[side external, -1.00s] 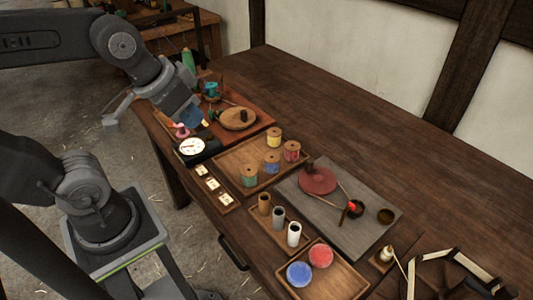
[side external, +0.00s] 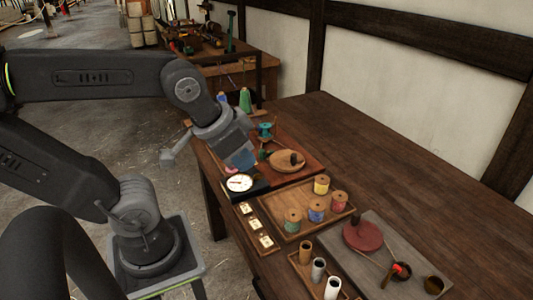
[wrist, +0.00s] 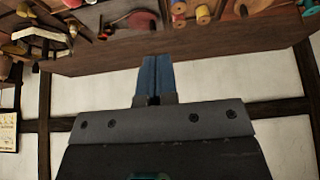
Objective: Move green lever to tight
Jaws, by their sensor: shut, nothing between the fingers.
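Behind the dial is a reddish-brown board (side external: 310,166) with a teal spool (side external: 265,130) and a round wooden disc (side external: 287,161) with a dark knob. A small dark green shape (side external: 264,148) shows beside the spool; I cannot tell whether it is the green lever. My gripper hides part of this area, and I cannot read any tight mark.
A wooden tray (side external: 301,227) holds several thread spools. Small white-faced tiles (side external: 256,226) lie in a strip at the table's near edge. A grey board (side external: 352,268) carries a red disc (side external: 362,236). The back of the table is clear up to the wall.

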